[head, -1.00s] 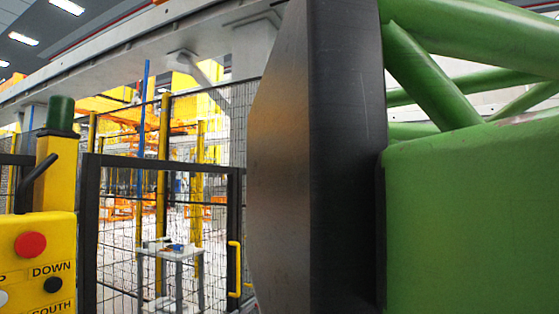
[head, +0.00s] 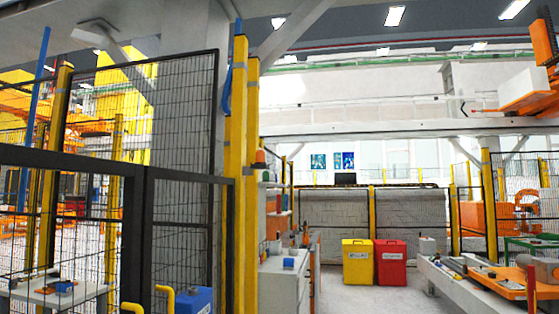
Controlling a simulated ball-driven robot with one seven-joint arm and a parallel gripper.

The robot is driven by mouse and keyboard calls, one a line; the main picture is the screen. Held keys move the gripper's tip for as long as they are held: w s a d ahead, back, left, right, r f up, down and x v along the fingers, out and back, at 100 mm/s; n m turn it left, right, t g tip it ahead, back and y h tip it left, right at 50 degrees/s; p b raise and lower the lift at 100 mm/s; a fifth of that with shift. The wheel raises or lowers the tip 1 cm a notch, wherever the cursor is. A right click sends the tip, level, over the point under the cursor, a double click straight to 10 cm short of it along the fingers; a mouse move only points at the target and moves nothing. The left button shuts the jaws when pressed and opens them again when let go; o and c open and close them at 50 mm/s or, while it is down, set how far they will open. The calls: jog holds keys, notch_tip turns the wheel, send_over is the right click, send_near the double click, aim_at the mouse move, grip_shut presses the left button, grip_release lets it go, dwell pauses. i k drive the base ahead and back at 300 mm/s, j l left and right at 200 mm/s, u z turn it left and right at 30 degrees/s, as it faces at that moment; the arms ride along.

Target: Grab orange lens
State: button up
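I cannot pick out the orange lens for certain. A small orange rounded item (head: 261,157) shows at the top of the shelving beside the yellow post, too small to tell what it is. My gripper is not in view.
A black mesh fence (head: 185,170) with yellow posts stands close on the left. Behind it is a small table (head: 40,295) with a blue item. A grey cabinet (head: 283,278) stands left of centre. Yellow (head: 357,265) and red bins (head: 390,265) stand at the back. A cluttered workbench (head: 470,290) is at right. Open floor lies between.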

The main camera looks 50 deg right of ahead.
aim_at(260, 155)
jog(key=z, duration=1.1)
jog(key=i+j+z, duration=0.2)
jog(key=i, duration=1.5)
jog(key=i+l, duration=0.05)
